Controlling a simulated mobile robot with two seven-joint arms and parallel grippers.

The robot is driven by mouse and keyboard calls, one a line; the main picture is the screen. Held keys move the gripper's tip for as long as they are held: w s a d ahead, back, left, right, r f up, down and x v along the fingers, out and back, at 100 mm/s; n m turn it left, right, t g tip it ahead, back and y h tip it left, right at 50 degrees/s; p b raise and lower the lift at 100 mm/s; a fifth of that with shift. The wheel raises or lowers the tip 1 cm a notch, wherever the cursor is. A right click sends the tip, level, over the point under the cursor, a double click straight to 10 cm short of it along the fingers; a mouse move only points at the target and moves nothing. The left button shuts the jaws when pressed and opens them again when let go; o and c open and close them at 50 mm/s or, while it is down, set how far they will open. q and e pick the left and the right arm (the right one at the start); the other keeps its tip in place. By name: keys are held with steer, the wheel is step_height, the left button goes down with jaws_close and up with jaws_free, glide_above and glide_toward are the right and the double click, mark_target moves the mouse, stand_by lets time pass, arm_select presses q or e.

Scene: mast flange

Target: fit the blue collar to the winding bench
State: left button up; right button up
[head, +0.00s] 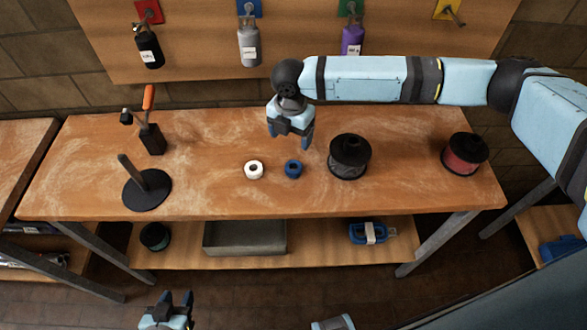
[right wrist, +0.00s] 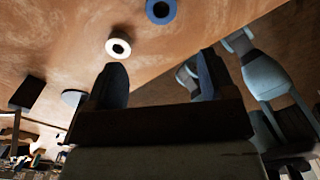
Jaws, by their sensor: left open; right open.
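The blue collar (head: 293,173) lies flat on the wooden bench top (head: 215,200), just right of a white collar (head: 253,175). My right gripper (head: 290,136) is open and empty, above the bench and behind the blue collar in the head view. In the right wrist view my right gripper (right wrist: 161,75) shows its two fingers apart, with the white collar (right wrist: 110,48) and the blue collar (right wrist: 153,15) beyond them. A black round base with a leaning post (head: 148,190) stands at the bench's left. My left gripper (head: 170,304) is open and empty, low in front of the bench.
A black spool (head: 349,160) stands right of the collars, and a red spool (head: 465,155) at the far right. An orange-handled tool (head: 150,138) stands back left. A grey tray (head: 245,238) sits on the lower shelf. Bottles (head: 249,45) hang on the back board.

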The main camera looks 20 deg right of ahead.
glide_above(293, 166)
steer(key=s, duration=0.1)
steer(key=f, duration=0.5)
steer(key=a+f, duration=0.1)
steer(key=f, duration=0.1)
steer(key=shift+s+f, duration=0.15)
steer(key=shift+s, duration=0.05)
steer(key=shift+d+f+p, duration=0.15)
steer(key=shift+f+p, duration=0.25)
steer(key=shift+f, duration=1.1)
steer(key=shift+d+f+p, duration=0.1)
steer(key=shift+f+p, duration=0.25)
steer(key=shift+f, duration=1.1)
steer(key=c, duration=1)
steer(key=shift+r, duration=0.1)
